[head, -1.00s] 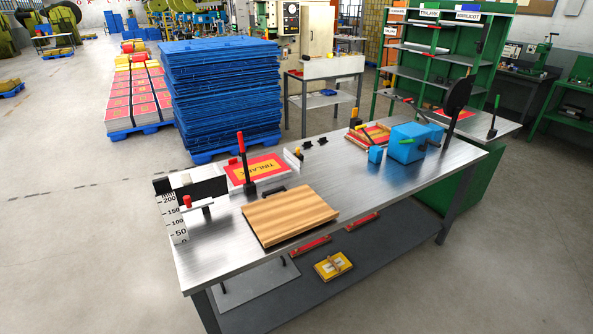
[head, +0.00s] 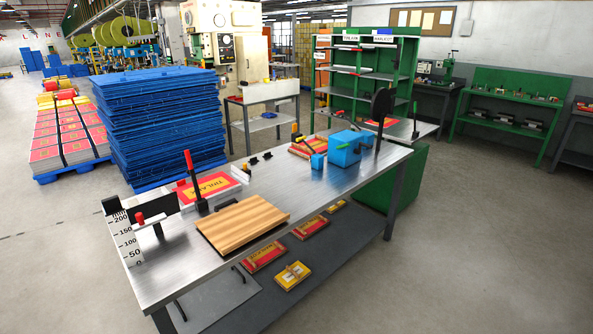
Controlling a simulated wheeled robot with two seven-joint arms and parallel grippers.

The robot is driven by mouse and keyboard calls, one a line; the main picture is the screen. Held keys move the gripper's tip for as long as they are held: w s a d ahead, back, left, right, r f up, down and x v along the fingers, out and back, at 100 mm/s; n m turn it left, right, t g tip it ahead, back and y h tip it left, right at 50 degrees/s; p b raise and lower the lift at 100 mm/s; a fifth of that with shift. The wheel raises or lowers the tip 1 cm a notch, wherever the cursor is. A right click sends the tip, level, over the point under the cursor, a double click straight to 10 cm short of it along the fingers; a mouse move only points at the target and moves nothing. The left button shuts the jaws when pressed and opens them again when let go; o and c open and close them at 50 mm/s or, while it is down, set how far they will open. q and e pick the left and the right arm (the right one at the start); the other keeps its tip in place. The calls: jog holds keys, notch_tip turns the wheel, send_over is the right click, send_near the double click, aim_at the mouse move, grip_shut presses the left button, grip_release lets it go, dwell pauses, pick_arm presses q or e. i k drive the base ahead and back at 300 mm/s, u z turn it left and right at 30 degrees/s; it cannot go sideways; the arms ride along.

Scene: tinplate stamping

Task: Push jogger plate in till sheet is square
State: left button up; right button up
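A red sheet with yellow lettering (head: 207,186) lies at the back edge of the steel bench (head: 312,196), at the left. A black upright plate (head: 158,205) stands to its left, with a red-knobbed handle (head: 140,219) in front of it. A small white upright plate (head: 240,174) stands at the sheet's right end. I cannot tell for sure which plate is the jogger plate, nor whether the sheet is square. A red-handled lever (head: 190,167) stands in front of the sheet and hides part of it. Neither of my grippers is in view.
A wooden board (head: 243,222) lies on the bench's front part. A white scale (head: 127,241) stands at its left end. A blue box (head: 344,149) sits toward the right end. A tall blue stack (head: 157,125) stands behind the bench. Open floor lies to the front right.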

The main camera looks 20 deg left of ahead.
aim_at(243, 172)
jog(key=z, duration=0.7)
jog(key=k, duration=1)
jog(key=z, duration=0.85)
jog(key=i, duration=1.3)
jog(key=u, duration=0.45)
jog(key=i, duration=1.05)
jog(key=u, duration=1.6)
jog(key=i, duration=0.7)
jog(key=u, duration=0.7)
